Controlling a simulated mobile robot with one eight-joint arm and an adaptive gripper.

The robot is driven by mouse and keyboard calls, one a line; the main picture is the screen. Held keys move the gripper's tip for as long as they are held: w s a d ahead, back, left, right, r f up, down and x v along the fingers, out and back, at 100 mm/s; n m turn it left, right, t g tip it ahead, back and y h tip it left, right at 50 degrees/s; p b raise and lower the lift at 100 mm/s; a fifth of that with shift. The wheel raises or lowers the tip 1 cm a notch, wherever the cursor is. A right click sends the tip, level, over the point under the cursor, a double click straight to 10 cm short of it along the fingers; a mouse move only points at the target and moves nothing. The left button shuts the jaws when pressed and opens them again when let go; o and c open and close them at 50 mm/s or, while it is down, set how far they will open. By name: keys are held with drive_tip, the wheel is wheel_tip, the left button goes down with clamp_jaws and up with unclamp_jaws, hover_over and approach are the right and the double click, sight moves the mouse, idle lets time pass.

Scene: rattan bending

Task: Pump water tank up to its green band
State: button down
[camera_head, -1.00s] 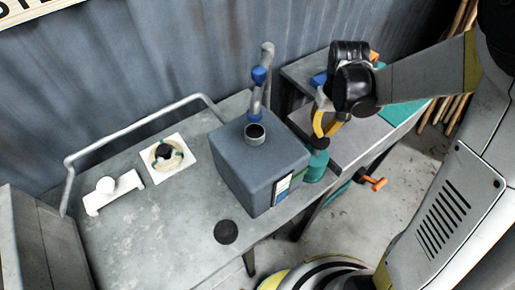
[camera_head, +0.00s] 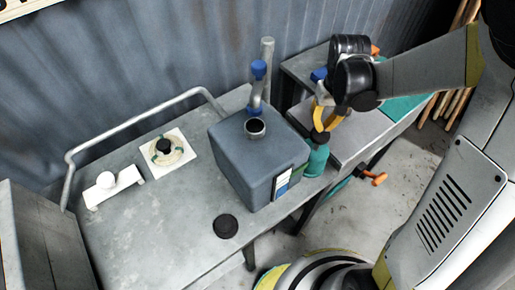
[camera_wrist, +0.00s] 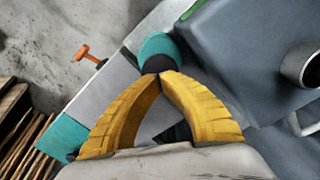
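The water tank (camera_head: 248,165) is a blue-grey box on the bench with an open round neck on top. Its side has a white gauge label (camera_head: 282,184), whose level is too small to read, and a green mark shows on the tank in the wrist view (camera_wrist: 192,10). A teal pump bulb (camera_head: 317,161) with a black top stands against the tank's right side. The bulb also shows in the wrist view (camera_wrist: 160,46). My gripper (camera_wrist: 162,74) has its yellow fingertips together at the black top. I cannot tell whether they clamp it or press on it.
A black disc (camera_head: 226,226) lies in front of the tank. A white plate with a ring (camera_head: 165,153) and a white holder (camera_head: 113,187) sit to the left. A pipe with a blue fitting (camera_head: 259,70) rises behind the neck. An orange-handled clamp (camera_head: 375,179) is at right.

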drive_tip(key=shift+f+b, duration=3.1)
drive_tip(key=shift+f, duration=0.75)
wheel_tip(320, 180, up, 9)
drive_tip(key=p, duration=0.6)
drive_tip(key=shift+f, duration=0.3)
drive_tip(key=shift+f, duration=0.1)
drive_tip(key=shift+f+b, duration=3.65)
drive_tip(key=shift+f, duration=0.45)
wheel_tip(320, 180, up, 9)
drive_tip(key=p, duration=0.6)
drive_tip(key=shift+f, duration=0.3)
